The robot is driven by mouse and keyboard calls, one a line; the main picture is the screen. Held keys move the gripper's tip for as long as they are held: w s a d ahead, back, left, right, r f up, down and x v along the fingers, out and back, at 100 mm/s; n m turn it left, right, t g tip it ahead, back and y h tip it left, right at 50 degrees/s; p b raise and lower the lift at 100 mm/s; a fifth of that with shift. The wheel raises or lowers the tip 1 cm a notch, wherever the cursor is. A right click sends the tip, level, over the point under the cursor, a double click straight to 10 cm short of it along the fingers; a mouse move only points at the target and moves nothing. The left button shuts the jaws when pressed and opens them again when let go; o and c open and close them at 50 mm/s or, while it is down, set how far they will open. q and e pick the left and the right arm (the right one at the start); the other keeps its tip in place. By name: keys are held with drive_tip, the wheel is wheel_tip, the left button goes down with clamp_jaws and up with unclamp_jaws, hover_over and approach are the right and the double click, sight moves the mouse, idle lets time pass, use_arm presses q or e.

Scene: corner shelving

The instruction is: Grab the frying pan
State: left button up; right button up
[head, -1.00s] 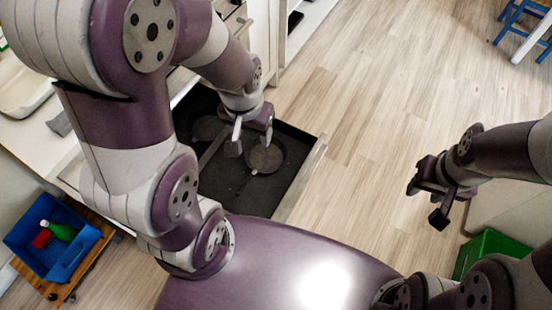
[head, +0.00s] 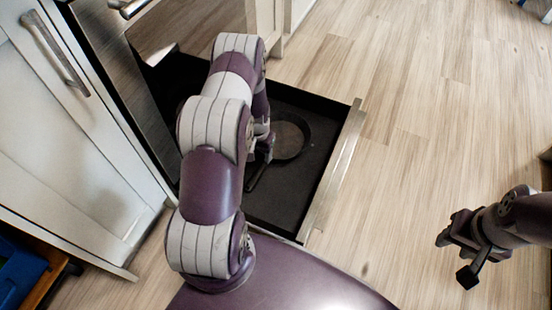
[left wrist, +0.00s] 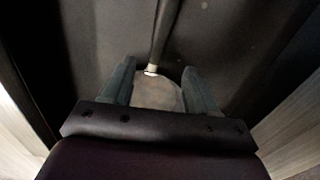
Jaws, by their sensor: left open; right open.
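The dark round frying pan (head: 292,136) lies in the open black drawer (head: 318,112), its handle pointing toward the lower left. My left gripper (head: 264,150) is down in the drawer beside the pan, partly hidden by my own arm. In the left wrist view its two fingers (left wrist: 158,72) are apart. The pan's greyish body (left wrist: 158,94) shows between them, and its dark handle (left wrist: 164,35) runs up ahead of the fingertips. Nothing is held. My right gripper (head: 458,259) is open and empty above the floor at the right.
The drawer's metal front edge (head: 336,172) borders the wooden floor (head: 400,90). A white cabinet (head: 75,150) with a handle stands at the left. A blue bin (head: 18,272) is at the lower left. The floor between drawer and right gripper is clear.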

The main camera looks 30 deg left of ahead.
sight(260, 170)
use_arm(q)
wheel_tip(260, 170, down, 13)
drive_tip(key=b, duration=0.9)
drive_tip(key=shift+s+f+b, duration=0.15)
drive_tip(key=shift+f+b, duration=0.05)
drive_tip(key=shift+b, duration=0.15)
drive_tip(key=shift+r, duration=0.25)
clamp_jaws()
